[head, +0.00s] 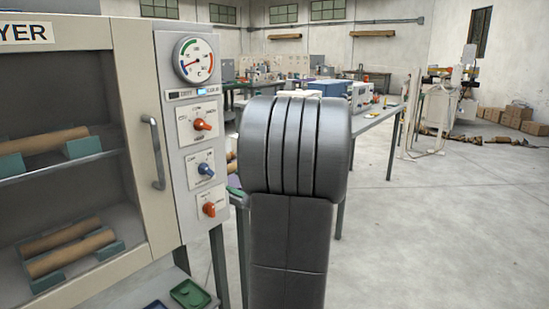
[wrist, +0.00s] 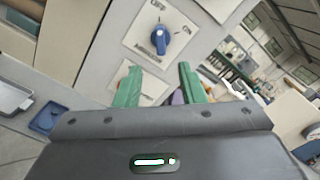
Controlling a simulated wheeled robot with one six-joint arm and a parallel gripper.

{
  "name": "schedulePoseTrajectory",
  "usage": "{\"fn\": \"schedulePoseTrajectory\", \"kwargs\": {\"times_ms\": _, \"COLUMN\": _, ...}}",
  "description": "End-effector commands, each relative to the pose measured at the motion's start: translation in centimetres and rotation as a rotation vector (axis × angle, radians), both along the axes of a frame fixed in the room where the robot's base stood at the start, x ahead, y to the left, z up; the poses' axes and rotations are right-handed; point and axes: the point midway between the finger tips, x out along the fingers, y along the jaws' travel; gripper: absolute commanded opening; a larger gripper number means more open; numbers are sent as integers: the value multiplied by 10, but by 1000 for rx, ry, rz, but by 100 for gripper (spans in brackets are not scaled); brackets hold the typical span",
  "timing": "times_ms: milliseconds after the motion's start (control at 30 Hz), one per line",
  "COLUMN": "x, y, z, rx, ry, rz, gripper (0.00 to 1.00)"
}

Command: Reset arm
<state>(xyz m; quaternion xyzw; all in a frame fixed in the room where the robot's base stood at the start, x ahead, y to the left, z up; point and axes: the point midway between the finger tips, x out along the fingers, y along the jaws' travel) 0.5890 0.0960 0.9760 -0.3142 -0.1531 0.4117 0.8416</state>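My gripper (wrist: 158,90) shows in the wrist view as two green fingers standing apart, with nothing clearly held between them. Beyond the fingertips is a control panel with a blue knob (wrist: 159,38) on an OFF/ON plate. The left finger partly covers another knob plate below it. In the head view my dark arm stands upright in the middle and hides most of my gripper. The dryer panel (head: 178,90) is left of the arm, with a blue knob (head: 206,169) between two orange-red knobs.
The dryer (head: 133,60) has a closed glass door with a handle (head: 154,152) and brown tubes inside. Green and blue trays (head: 190,293) lie below. Behind my arm is a long table (head: 372,122) with equipment. Open floor (head: 440,230) lies to the right.

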Motion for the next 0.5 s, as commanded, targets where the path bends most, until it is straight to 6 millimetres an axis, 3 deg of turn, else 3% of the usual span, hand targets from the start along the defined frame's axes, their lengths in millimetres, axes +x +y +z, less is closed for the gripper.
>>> {"fn": "schedulePoseTrajectory", "kwargs": {"times_ms": 500, "x": 63, "y": 83, "z": 0, "rx": 1, "ry": 1, "rz": 3, "gripper": 36}}
